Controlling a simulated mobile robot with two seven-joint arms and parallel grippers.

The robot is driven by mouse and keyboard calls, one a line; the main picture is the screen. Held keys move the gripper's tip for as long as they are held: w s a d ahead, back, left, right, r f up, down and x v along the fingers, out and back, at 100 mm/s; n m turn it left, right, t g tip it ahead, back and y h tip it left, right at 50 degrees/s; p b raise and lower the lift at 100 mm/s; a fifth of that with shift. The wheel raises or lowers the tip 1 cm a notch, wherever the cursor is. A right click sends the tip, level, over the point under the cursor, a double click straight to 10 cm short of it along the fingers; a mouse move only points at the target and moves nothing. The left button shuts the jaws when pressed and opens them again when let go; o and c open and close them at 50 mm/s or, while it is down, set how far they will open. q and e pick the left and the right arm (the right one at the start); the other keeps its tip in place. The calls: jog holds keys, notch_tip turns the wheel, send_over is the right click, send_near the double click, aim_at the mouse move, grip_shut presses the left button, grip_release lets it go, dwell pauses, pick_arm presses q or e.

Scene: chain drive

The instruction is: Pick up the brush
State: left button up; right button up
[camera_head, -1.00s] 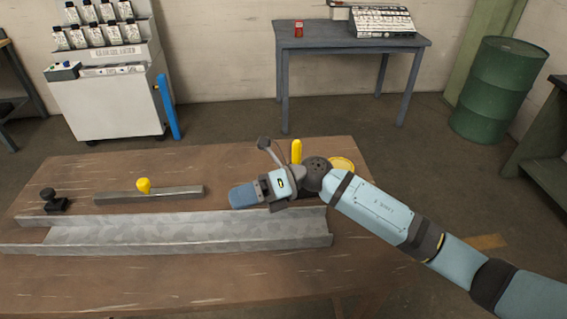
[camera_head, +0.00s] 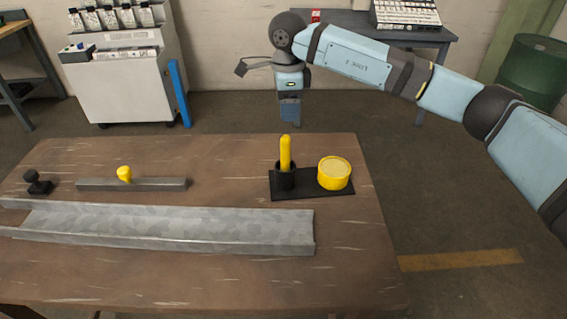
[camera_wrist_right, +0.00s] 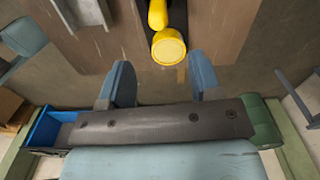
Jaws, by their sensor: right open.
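The brush is likely the upright thing with the yellow handle (camera_head: 286,152). It stands in a black cup (camera_head: 285,179) on a small black base (camera_head: 315,193) at the right of the table; its lower end is hidden in the cup. A yellow round pot (camera_head: 334,174) stands beside it on the same base. My right gripper (camera_head: 290,118) points down, above and behind the handle in the head view, apart from it. In the right wrist view its fingers (camera_wrist_right: 160,85) are spread and empty, with the yellow handle (camera_wrist_right: 157,14) and pot (camera_wrist_right: 168,46) beyond them. My left gripper is not in view.
A long metal channel (camera_head: 170,228) lies across the front of the wooden table (camera_head: 230,285). Behind it are a grey bar (camera_head: 150,184) with a yellow knob (camera_head: 124,174) and a black knobbed piece (camera_head: 38,182). The table between bar and cup is clear.

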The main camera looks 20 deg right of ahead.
aim_at(285, 136)
notch_tip(285, 136, down, 6)
jog(key=shift+f+p, duration=0.1)
jog(key=shift+p, duration=0.2)
jog(key=shift+f, duration=0.45)
jog(key=f, duration=0.3)
jog(key=f+p, duration=0.1)
jog(key=f, duration=0.1)
jog(key=shift+a, duration=0.25)
jog(key=c, duration=1)
jog(key=shift+r, duration=0.1)
